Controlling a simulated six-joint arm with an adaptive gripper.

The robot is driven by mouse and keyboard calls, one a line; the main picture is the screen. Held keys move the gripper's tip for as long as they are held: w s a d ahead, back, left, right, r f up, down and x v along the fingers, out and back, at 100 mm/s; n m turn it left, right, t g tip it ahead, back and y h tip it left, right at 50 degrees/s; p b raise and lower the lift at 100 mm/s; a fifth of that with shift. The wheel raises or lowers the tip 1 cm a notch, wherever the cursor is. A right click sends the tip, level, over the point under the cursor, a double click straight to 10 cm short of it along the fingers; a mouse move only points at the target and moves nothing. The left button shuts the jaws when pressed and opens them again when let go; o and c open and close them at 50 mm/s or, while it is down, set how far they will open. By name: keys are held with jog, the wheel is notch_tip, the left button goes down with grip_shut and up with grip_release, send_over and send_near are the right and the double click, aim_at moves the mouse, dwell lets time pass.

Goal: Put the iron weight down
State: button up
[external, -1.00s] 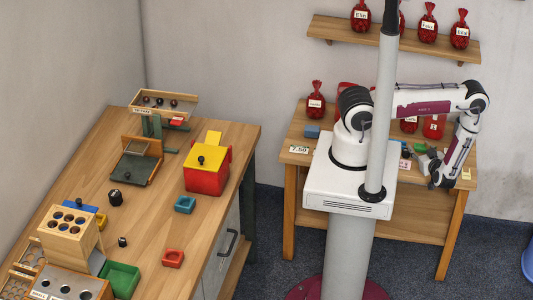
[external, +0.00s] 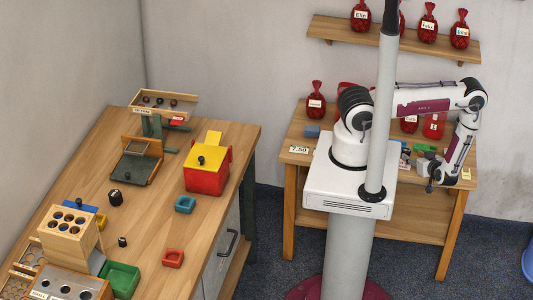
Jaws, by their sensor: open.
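My gripper (external: 429,174) is at the right end of the back table, low over its front edge, with its jaws open. It is small here, and I cannot make out anything between its fingers. I cannot pick out an iron weight for certain beside it. On the left table stand two dark, weight-like pieces, a larger black one (external: 115,197) and a smaller one (external: 122,242). Both are upright and far from my gripper.
The back table (external: 300,178) holds red bags (external: 316,106), a blue block (external: 312,131), a price card (external: 299,150) and a green piece (external: 425,148) near my gripper. The left table carries a red and yellow box (external: 206,172), a green tray (external: 121,279) and a wooden block with holes (external: 70,232).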

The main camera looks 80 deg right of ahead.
aim_at(408, 153)
jog(key=shift+w+d+f, duration=0.2)
jog(key=shift+w+d, duration=0.1)
jog(key=shift+d, duration=0.15)
jog(key=shift+x, duration=2.6)
grip_shut()
